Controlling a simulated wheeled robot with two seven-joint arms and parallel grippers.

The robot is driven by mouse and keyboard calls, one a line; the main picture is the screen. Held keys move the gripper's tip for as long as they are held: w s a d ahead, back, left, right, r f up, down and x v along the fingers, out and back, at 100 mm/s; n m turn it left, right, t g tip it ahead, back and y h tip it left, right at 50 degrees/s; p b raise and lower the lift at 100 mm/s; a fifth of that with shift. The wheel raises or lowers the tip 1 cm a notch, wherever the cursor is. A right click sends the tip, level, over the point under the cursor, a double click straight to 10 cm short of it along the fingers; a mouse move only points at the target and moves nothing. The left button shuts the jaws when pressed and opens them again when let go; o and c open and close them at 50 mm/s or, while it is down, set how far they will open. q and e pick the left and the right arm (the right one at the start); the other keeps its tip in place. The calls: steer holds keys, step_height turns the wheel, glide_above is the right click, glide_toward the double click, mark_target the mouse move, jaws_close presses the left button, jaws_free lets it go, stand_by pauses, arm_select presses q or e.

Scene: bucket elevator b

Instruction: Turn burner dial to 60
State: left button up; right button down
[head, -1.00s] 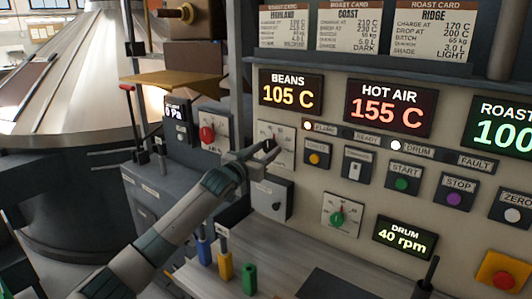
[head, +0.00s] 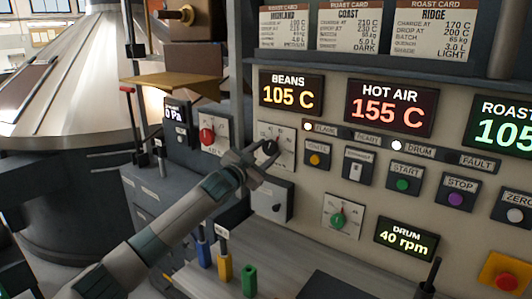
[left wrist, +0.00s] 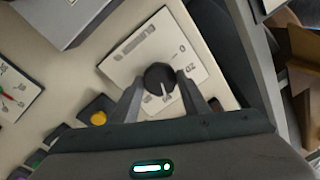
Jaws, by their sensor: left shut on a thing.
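The burner dial (head: 270,147) is a black knob on a pale square plate in the control panel, right of the red-knobbed plate. In the left wrist view the knob (left wrist: 158,75) sits between my fingertips, on a plate (left wrist: 130,62) with printed numbers. Its white pointer line faces down towards the gripper; the number it meets is too blurred to read. My left gripper (head: 261,158) is shut on the dial, and its fingers cover part of the plate. My right gripper is not in view.
Below the dial is a grey box (head: 271,200). A small yellow button (head: 315,159) is to its right and a green knob (head: 337,219) lower right. Blue, yellow and green handles (head: 249,281) stand on the ledge. Displays read beans 105 C (head: 291,94) and hot air 155 C (head: 391,106).

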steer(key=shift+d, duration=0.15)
arm_select(q)
steer(key=o, duration=1.1)
steer(key=shift+c, duration=0.2)
steer(key=shift+s, duration=0.1)
steer(key=shift+b+v, duration=0.3)
steer(key=shift+v, duration=0.45)
steer(key=b+v, duration=0.4)
steer(key=v, duration=1.1)
steer(key=shift+s+a, duration=0.25)
steer(key=shift+s, duration=0.05)
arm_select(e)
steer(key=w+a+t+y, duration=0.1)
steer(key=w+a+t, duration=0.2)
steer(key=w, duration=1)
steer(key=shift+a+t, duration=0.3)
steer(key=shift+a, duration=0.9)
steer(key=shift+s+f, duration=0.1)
